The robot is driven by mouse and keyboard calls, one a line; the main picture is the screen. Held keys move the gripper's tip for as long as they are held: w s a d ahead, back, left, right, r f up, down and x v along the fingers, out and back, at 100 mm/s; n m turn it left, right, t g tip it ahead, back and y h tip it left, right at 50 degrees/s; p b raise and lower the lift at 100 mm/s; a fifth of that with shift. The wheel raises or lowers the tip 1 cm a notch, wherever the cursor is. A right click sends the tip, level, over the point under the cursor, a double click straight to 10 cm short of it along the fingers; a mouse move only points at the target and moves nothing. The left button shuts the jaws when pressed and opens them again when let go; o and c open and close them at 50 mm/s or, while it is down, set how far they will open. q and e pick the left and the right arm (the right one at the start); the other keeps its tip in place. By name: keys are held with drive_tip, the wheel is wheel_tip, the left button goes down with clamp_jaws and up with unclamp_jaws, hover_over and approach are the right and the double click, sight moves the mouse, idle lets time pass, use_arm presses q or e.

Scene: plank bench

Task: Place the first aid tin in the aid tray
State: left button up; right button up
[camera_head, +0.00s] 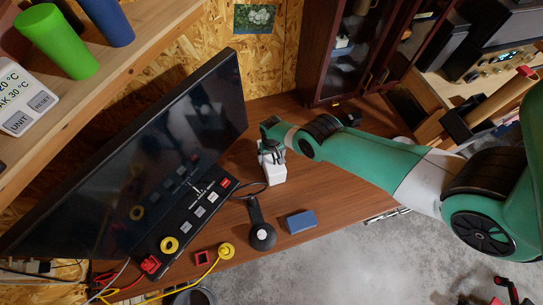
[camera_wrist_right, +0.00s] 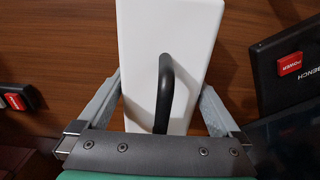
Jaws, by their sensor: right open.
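A white box with a black handle, which I take for the first aid tin (camera_head: 273,175), stands on the wooden bench in the head view. It fills the middle of the right wrist view (camera_wrist_right: 185,30). My right gripper (camera_head: 270,147) is at the tin. In the right wrist view the gripper (camera_wrist_right: 160,85) is open, with a finger along each side of the box and the handle between them. I cannot tell whether the fingers touch it. I cannot pick out the aid tray for sure. My left gripper is not in view.
A black panel with buttons (camera_head: 185,225) and a large monitor (camera_head: 130,150) stand left of the tin. A black handheld item (camera_head: 262,234) and a blue block (camera_head: 300,221) lie near the front edge. A dark cabinet (camera_head: 345,50) stands behind.

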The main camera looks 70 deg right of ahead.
drive_tip(key=shift+r, duration=0.15)
clamp_jaws()
drive_tip(key=shift+r, duration=0.1)
idle(0.3)
drive_tip(key=shift+r+p, duration=0.65)
drive_tip(key=shift+p, duration=0.15)
wheel_tip(320, 180, up, 3)
drive_tip(key=p, duration=0.2)
drive_tip(key=shift+f+p, duration=0.15)
drive_tip(key=shift+p, duration=0.2)
drive_tip(key=s+a+r+p, duration=0.1)
drive_tip(key=r+p, duration=0.1)
drive_tip(key=p, duration=0.2)
drive_tip(key=s+a+r+p, duration=0.1)
drive_tip(key=r+p, duration=0.1)
drive_tip(key=p, duration=0.2)
drive_tip(key=s+a+r+p, duration=0.1)
drive_tip(key=s+r+p, duration=0.1)
drive_tip(key=p, duration=0.2)
drive_tip(key=shift+a+r, duration=0.3)
drive_tip(key=shift+r, duration=0.05)
drive_tip(key=s+a+r+p, duration=0.2)
drive_tip(key=s+a+p, duration=0.3)
drive_tip(key=s+p, duration=0.1)
drive_tip(key=shift+a+p, duration=0.4)
